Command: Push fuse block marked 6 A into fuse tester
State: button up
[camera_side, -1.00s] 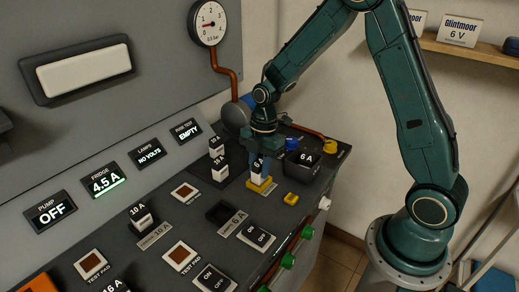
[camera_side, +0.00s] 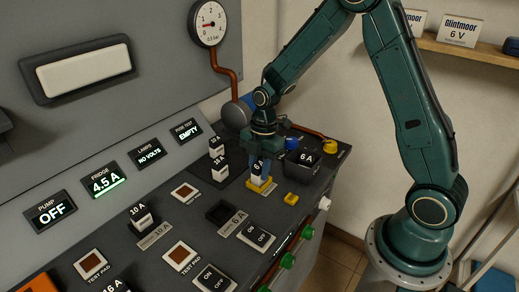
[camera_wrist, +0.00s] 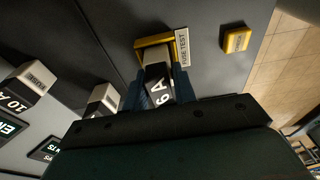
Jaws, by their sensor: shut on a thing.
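The fuse block marked 6 A (camera_side: 257,179) is white and black and stands roughly upright between the fingers of my gripper (camera_side: 259,167). My gripper is shut on it, and its dark blue fingers flank the block in the wrist view (camera_wrist: 158,88). The block's lower end is at the yellow-framed fuse tester (camera_side: 262,187), whose frame also shows in the wrist view (camera_wrist: 141,43) beside a FUSE TEST label (camera_wrist: 183,47). How deep the block sits is hidden. The fuse test display (camera_side: 187,131) reads EMPTY.
Other fuse blocks stand to the left, including a 10 A block (camera_side: 142,217) and another near the gripper (camera_side: 219,172). An empty dark socket (camera_side: 219,214) lies in front.

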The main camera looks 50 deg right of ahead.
jog(key=shift+f, duration=0.25)
jog(key=o, duration=0.8)
jog(key=shift+c, duration=0.2)
jog(key=shift+r, duration=0.1)
jog(key=shift+d+r, duration=0.3)
jog(key=shift+r, duration=1.5)
jog(key=shift+d+r, duration=0.25)
jog(key=shift+r, duration=1.5)
jog(key=shift+d+r, duration=0.3)
jog(key=shift+r, duration=1.5)
jog(key=s+a+r+m+t, duration=0.1)
jog(key=s+r+m+t, duration=0.1)
jog(key=s+r+m, duration=0.2)
jog(key=s+a+r+m+t+h, duration=0.1)
jog(key=s+r+m, duration=0.3)
jog(key=s+m, duration=0.4)
jog(key=s+a+r+m+t, duration=0.1)
jog(key=s+r+m, duration=0.3)
jog(key=s, duration=0.6)
jog(key=shift+a+m+t+h, duration=0.4)
jog(key=shift+m+t, duration=0.4)
jog(key=shift+m, duration=0.2)
